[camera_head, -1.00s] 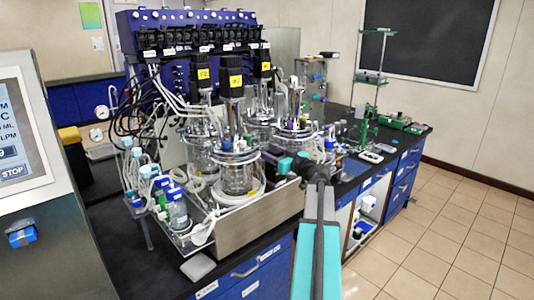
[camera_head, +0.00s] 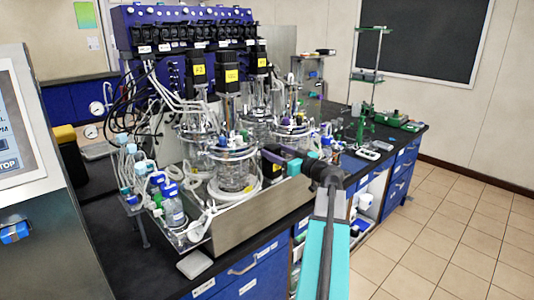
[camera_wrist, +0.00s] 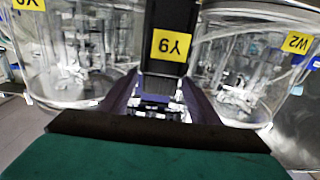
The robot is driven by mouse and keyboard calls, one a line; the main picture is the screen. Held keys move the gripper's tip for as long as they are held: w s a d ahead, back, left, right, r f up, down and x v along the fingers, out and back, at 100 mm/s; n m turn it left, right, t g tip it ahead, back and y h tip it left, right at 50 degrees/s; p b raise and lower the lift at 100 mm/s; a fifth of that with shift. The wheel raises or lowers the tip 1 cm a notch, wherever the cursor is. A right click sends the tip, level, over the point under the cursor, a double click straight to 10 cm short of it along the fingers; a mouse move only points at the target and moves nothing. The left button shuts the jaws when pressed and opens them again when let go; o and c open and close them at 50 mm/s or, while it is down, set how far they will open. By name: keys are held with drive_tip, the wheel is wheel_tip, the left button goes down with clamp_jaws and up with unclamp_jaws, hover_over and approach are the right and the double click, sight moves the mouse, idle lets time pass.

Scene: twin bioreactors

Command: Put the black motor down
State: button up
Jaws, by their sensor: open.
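A black motor with a yellow label (camera_head: 228,84) stands upright on top of the front glass vessel (camera_head: 237,172) in the head view. Two more black motors, at the left (camera_head: 199,82) and the right (camera_head: 261,56), stand behind it. My gripper (camera_head: 270,155) is at the right side of the front vessel, lower than the motor's body. In the wrist view my gripper (camera_wrist: 160,88) has its two dark fingers spread with a gap between them. A black motor with a yellow label (camera_wrist: 172,18) shows beyond the fingertips. I cannot tell if they touch it.
Glass vessels flank the view at the left (camera_wrist: 70,60) and right (camera_wrist: 240,65) in the wrist view. A steel tray (camera_head: 262,208) holds the vessels, tubing and bottles on the black bench. A blue pump rack (camera_head: 150,20) stands behind. The tiled floor (camera_head: 450,230) at the right is clear.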

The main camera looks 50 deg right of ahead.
drive_tip(key=shift+s+a+b, duration=0.2)
drive_tip(key=shift+s+b, duration=0.55)
drive_tip(key=shift+s, duration=2.3)
